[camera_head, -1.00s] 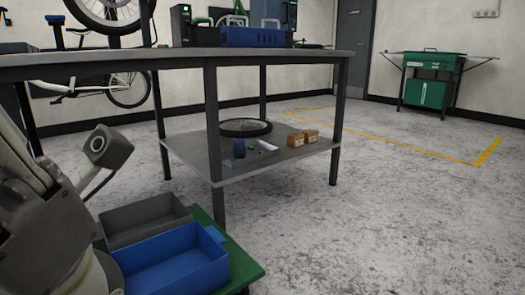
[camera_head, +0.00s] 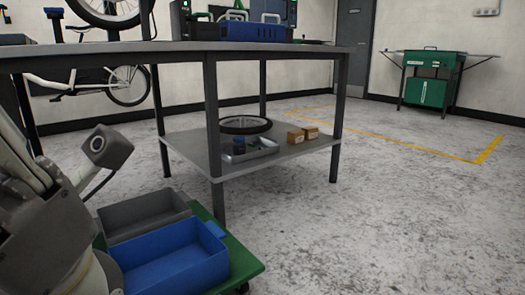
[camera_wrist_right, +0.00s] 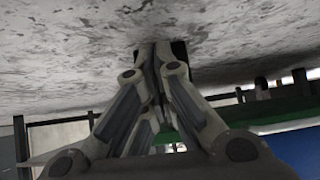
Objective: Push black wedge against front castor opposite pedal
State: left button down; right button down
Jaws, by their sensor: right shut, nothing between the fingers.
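My right gripper (camera_wrist_right: 160,50) is shut and empty in the right wrist view, its fingertips close to the grey floor, which fills the top of that picture. A black patch (camera_wrist_right: 179,50) shows just beside and behind the fingertips; it may be the black wedge, but I cannot tell, nor whether they touch. The green trolley (camera_head: 246,262) stands at the lower left in the head view, and its green edge crosses the right wrist view (camera_wrist_right: 275,112). A dark castor (camera_head: 243,288) shows partly under its right corner. The pedal is not visible. My left gripper is not in view.
A grey bin (camera_head: 143,215) and a blue bin (camera_head: 170,272) sit on the trolley. A workbench (camera_head: 215,130) with a lower shelf stands just behind it. Open floor (camera_head: 400,220) lies to the right, up to a green cabinet (camera_head: 428,80).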

jog(key=shift+w+a+b, duration=1.3)
jog(key=shift+w, duration=0.3)
jog(key=shift+w+a+b, duration=0.45)
jog(key=shift+w+a, duration=0.6)
jog(key=shift+w, duration=0.25)
jog(key=p+v, duration=0.2)
jog(key=p, duration=0.1)
jog(key=shift+s+d+r, duration=0.1)
jog(key=shift+d, duration=0.05)
jog(key=s+d+p, duration=0.1)
jog(key=p, duration=0.1)
jog(key=s+d+r+p, duration=0.1)
jog(key=p, duration=0.1)
jog(key=shift+s+r, duration=0.25)
